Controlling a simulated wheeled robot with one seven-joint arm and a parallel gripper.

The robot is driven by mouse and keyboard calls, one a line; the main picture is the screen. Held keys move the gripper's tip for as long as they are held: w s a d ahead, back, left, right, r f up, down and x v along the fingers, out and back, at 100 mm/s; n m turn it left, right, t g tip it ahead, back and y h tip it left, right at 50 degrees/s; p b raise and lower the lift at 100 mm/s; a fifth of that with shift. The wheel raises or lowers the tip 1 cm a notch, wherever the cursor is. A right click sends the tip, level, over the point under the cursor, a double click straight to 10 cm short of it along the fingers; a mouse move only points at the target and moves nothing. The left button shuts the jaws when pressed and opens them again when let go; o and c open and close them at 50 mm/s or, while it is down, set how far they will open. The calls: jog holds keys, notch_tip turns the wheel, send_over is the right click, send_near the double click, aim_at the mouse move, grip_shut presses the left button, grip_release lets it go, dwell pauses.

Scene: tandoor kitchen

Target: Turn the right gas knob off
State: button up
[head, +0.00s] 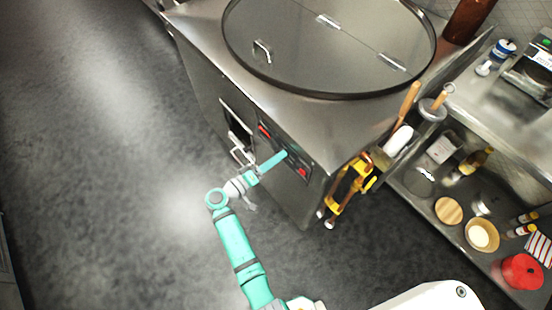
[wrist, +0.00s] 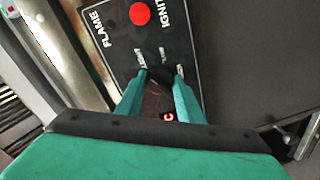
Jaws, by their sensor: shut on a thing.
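My gripper (wrist: 161,73) reaches the black control panel (wrist: 112,52) on the front of the steel tandoor (head: 205,65). In the wrist view its two green fingers are closed around a small dark knob, mostly hidden between them. I cannot tell which way the knob points. In the head view my gripper (head: 284,155) is at the tandoor's front panel, and its fingertips hide the knob there. A red button (wrist: 140,13) sits on the panel beyond the fingertips, between the lettering FLAME and IGNITION. A small red mark (wrist: 168,117) shows between the fingers.
A steel shelf (head: 430,205) with bowls and bottles stands to the right. The grey floor at left is clear.

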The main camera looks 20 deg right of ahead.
jog(key=n+g, duration=0.1)
jog(key=n, duration=0.9)
jog(key=shift+w+r+n, duration=0.1)
jog(key=shift+n, duration=0.2)
dwell(0.4)
jog(key=o, duration=1.1)
jog(key=shift+n, duration=0.3)
jog(key=shift+c, duration=0.2)
jog(key=shift+a, duration=0.1)
jog(key=f+v, duration=0.1)
jog(key=v, duration=0.9)
jog(key=shift+a+r, duration=0.35)
jog(key=shift+a, duration=0.1)
